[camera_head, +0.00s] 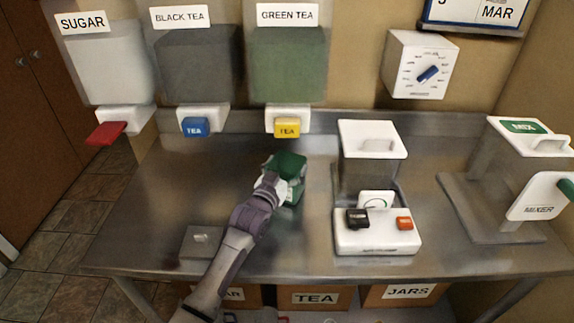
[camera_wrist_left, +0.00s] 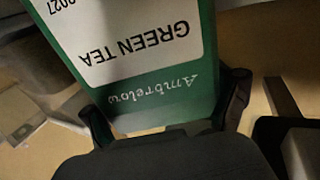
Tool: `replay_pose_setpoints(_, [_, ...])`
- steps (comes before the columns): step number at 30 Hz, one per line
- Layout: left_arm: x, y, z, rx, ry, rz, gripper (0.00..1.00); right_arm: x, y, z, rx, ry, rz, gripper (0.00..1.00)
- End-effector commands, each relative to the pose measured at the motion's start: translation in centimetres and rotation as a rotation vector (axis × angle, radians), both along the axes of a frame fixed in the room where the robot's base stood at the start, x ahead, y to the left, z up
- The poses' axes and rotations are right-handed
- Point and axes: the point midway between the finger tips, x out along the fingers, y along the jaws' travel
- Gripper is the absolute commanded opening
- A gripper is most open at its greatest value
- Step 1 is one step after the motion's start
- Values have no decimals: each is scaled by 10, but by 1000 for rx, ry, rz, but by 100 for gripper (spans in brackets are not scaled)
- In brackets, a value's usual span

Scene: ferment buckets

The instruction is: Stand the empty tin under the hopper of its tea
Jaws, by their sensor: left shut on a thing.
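My left gripper (camera_head: 275,184) is shut on a green tin (camera_head: 291,165), its fingers on both sides of it. In the left wrist view the tin (camera_wrist_left: 150,60) has a white label reading GREEN TEA and the name Ambrelow. The green tea hopper (camera_head: 289,65) hangs on the wall, with a yellow TEA lever (camera_head: 287,128) at its outlet. The tin is below this lever in the picture, a little toward me. I cannot tell whether it touches the table or is empty. My right gripper is not in view.
The black tea hopper (camera_head: 198,65) with a blue lever (camera_head: 196,127) and the sugar hopper (camera_head: 110,62) with a red lever (camera_head: 106,134) hang to the left. A white machine (camera_head: 376,232) and a mixer (camera_head: 490,235) stand right. A small grey block (camera_head: 201,242) lies front left.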

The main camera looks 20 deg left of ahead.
Motion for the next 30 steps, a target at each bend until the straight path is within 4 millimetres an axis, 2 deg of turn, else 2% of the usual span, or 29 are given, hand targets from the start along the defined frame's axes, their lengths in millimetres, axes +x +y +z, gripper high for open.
replay_pose_setpoints(9, [0,0,-4,-1,-1,0,30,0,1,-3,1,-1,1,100])
replay_pose_setpoints(10, [0,0,-3,-1,0,0,92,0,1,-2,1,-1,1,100])
replay_pose_setpoints(12, [0,0,-3,-1,0,0,100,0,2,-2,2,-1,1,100])
replay_pose_setpoints(24, [-2,0,1,-1,0,0,100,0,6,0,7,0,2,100])
replay_pose_setpoints(30, [-31,3,-1,-1,0,-1,100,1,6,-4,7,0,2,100])
